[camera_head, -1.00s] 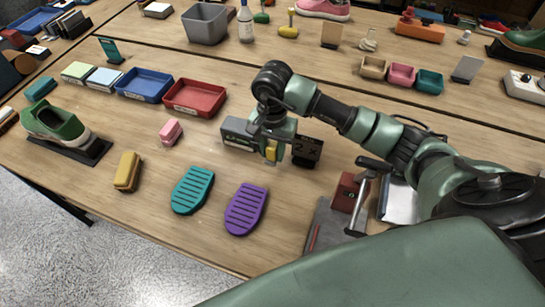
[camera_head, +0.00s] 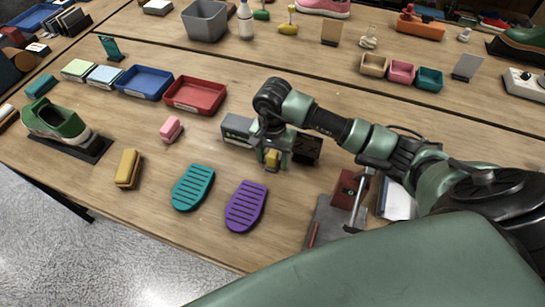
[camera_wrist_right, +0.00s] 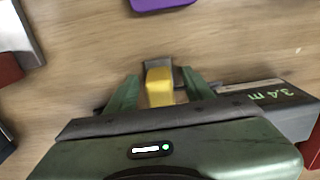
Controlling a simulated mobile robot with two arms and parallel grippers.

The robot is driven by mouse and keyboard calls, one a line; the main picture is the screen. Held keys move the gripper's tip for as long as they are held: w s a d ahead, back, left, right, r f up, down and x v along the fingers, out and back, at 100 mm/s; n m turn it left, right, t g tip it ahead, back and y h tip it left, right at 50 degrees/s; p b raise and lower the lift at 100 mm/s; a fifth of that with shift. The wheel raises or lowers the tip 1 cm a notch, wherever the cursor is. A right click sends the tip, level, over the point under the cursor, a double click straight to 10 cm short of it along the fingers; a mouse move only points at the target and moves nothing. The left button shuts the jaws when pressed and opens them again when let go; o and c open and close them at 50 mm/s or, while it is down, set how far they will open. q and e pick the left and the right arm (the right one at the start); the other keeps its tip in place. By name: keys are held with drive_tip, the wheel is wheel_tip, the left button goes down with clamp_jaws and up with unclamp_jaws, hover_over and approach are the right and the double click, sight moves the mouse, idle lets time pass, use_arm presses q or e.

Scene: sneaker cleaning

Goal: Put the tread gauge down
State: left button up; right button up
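The tread gauge (camera_head: 272,160) is a small piece with a yellow body, low over the wooden table. In the right wrist view the yellow body (camera_wrist_right: 159,88) has a grey end and sits between the two green fingers. My right gripper (camera_head: 270,157) points down around it and appears shut on it. Thin gaps show beside the yellow part, and finger contact at the grey end is hard to see. I cannot tell whether the gauge touches the table. My left gripper is not in view.
A grey box (camera_head: 237,130) and a dark display block (camera_head: 307,149) stand close behind the gripper. Purple (camera_head: 246,206) and teal (camera_head: 193,187) soles lie in front and to the left. Bare table lies between.

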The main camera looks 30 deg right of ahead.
sight(272, 153)
drive_tip(key=shift+r, duration=0.1)
drive_tip(key=shift+r, duration=0.25)
wheel_tip(272, 153, up, 11)
drive_tip(key=b, duration=0.3)
drive_tip(key=shift+f, duration=0.2)
drive_tip(key=shift+r, duration=0.5)
